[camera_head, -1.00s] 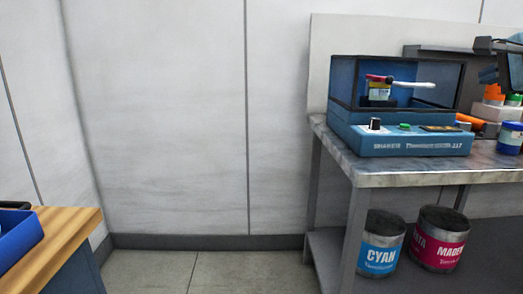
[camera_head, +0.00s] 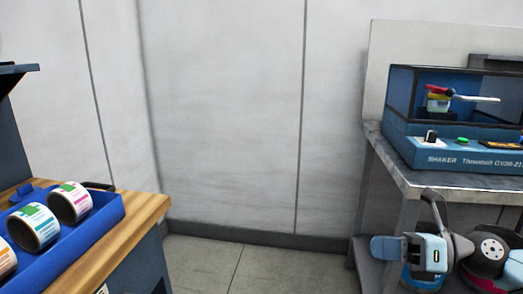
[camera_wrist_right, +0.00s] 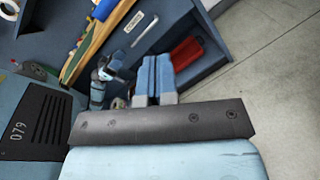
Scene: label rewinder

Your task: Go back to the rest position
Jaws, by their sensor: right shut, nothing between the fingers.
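My right gripper (camera_head: 388,248) is at the lower right of the head view, in front of the grey bench's legs. Its fingers point left, are shut and hold nothing. In the right wrist view its two blue fingers (camera_wrist_right: 156,78) lie side by side with nothing between them. A small light-blue and grey jointed part (camera_wrist_right: 104,76) there may belong to my left arm; its jaws cannot be made out. The left gripper does not show in the head view.
At left, a wooden-topped bench (camera_head: 148,208) carries a blue tray (camera_head: 88,238) with several label rolls (camera_head: 68,202). At right, a blue shaker (camera_head: 455,140) stands on a grey bench (camera_head: 440,185). The floor (camera_head: 235,265) between them is clear.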

